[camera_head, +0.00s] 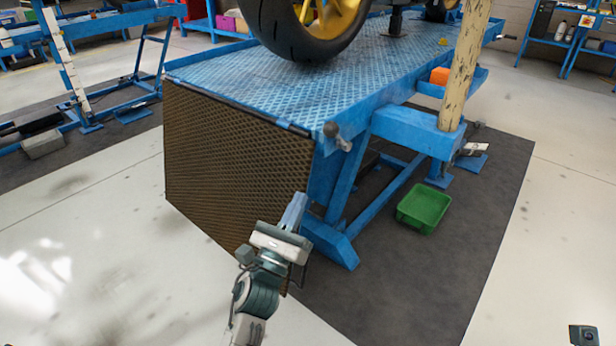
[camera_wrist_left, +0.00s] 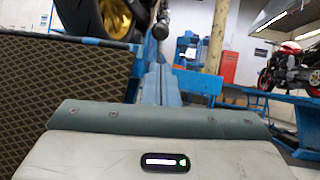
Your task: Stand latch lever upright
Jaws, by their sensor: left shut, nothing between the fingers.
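The latch lever (camera_head: 338,136) is a short grey lever with a dark ball knob, at the near right corner of the blue lift table (camera_head: 240,85). It looks tilted, with the knob toward upper left. In the left wrist view its knob (camera_wrist_left: 160,31) shows ahead, just above the fingertips. My left gripper (camera_head: 298,200) is shut and empty, pointing up, below and left of the lever and apart from it. Its closed blue-grey fingers show in the wrist view (camera_wrist_left: 160,82). My right gripper's fingers are not visible.
A brown mesh ramp panel (camera_head: 235,150) hangs from the table's near edge, behind my left gripper. A motorcycle wheel (camera_head: 310,30) stands on the table. A worn post (camera_head: 465,65) rises at the right side. A green bin (camera_head: 423,208) sits on the dark mat; floor to its right is clear.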

